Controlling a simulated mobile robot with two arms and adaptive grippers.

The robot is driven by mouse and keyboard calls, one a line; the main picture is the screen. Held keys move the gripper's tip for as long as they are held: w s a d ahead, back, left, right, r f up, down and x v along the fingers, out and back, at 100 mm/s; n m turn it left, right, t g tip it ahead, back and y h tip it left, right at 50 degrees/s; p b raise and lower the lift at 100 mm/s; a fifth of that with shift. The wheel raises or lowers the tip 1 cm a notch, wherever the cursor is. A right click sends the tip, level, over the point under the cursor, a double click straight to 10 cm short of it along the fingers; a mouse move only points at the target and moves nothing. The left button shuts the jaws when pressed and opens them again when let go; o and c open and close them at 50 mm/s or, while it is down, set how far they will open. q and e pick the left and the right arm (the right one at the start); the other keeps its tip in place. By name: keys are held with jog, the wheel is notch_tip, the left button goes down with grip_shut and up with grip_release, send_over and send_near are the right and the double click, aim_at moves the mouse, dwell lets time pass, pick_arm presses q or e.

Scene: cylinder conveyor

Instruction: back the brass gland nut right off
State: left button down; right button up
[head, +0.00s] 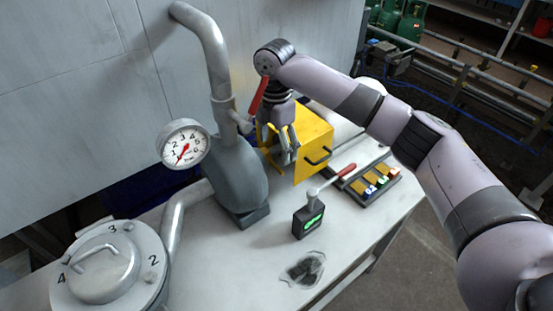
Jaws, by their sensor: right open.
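I cannot make out the brass gland nut in the head view; it may be hidden by my right gripper or too small to tell. A grey valve body (238,175) stands on the table with a pipe (205,45) rising from it. A red handle (258,95) slants up beside the pipe, next to my right wrist. My right gripper (287,157) points down, open, to the right of the valve body and in front of a yellow box (314,145). I cannot tell whether it touches anything. My left gripper is not in view.
A dial gauge (184,144) is left of the valve, above a round numbered lid (100,262). A small black device (308,221) with a green display, a red-handled tool (333,182) and a black tray (365,197) stand on the white table (235,275). A dark patch (305,269) lies at front.

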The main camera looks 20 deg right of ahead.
aim_at(277, 167)
notch_tip(277, 167, down, 6)
jog(key=shift+f+p, duration=0.1)
jog(key=shift+p, duration=0.2)
jog(key=shift+c, duration=0.2)
jog(key=shift+s, duration=0.1)
jog(key=c, duration=1.7)
jog(key=shift+s+d+f+t+p, duration=0.1)
jog(key=shift+s+f+t+p, duration=0.2)
jog(key=shift+t+p, duration=0.4)
jog(key=shift+f+y, duration=0.25)
jog(key=shift+y, duration=0.05)
jog(key=shift+f+t, duration=0.2)
jog(key=shift+t, duration=0.4)
